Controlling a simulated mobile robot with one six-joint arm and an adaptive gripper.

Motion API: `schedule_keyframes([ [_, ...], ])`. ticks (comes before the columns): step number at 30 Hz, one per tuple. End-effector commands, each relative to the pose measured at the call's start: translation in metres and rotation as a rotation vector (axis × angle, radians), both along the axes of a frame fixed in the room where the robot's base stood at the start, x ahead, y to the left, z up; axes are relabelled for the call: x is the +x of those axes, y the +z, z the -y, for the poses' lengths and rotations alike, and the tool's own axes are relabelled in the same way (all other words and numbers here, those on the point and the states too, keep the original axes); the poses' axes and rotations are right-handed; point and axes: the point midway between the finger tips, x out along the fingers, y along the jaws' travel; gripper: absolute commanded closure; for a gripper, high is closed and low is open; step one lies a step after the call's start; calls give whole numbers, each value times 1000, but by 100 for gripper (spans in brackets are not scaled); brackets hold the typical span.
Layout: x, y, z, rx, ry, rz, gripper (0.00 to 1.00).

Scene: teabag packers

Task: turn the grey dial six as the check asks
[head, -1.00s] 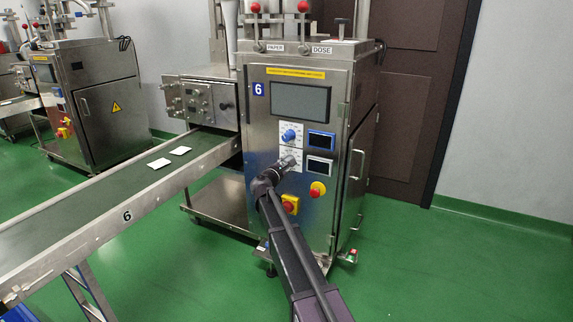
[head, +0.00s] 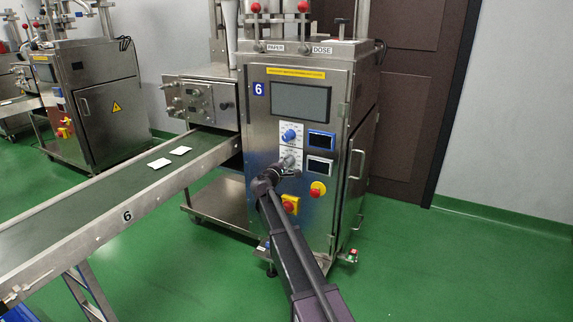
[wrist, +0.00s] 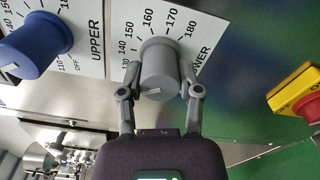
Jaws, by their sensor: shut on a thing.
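The grey dial (wrist: 158,72) sits on a white scale plate marked LOWER, with numbers from about 130 to 180 showing in the wrist view. A white pointer line shows on the dial's face, toward its lower side in that view. My gripper (wrist: 160,80) has one finger on each side of the dial and is shut on it. In the head view the grey dial (head: 287,162) is on the front of machine 6, below the blue dial (head: 289,135), and my gripper (head: 272,177) reaches it from below.
The blue UPPER dial (wrist: 35,45) is close beside in the wrist view. A red and yellow knob (wrist: 297,90) stands on the other side. A red and yellow switch (head: 290,205) is below my gripper. Conveyor 6 (head: 128,216) runs to the left.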

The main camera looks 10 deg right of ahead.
Motion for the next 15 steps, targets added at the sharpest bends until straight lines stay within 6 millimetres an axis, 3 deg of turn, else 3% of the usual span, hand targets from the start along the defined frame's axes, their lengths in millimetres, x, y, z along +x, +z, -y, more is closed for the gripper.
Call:
schedule_keyframes([
  [15, 2, 1, 1, 36, -1, 28, 100],
])
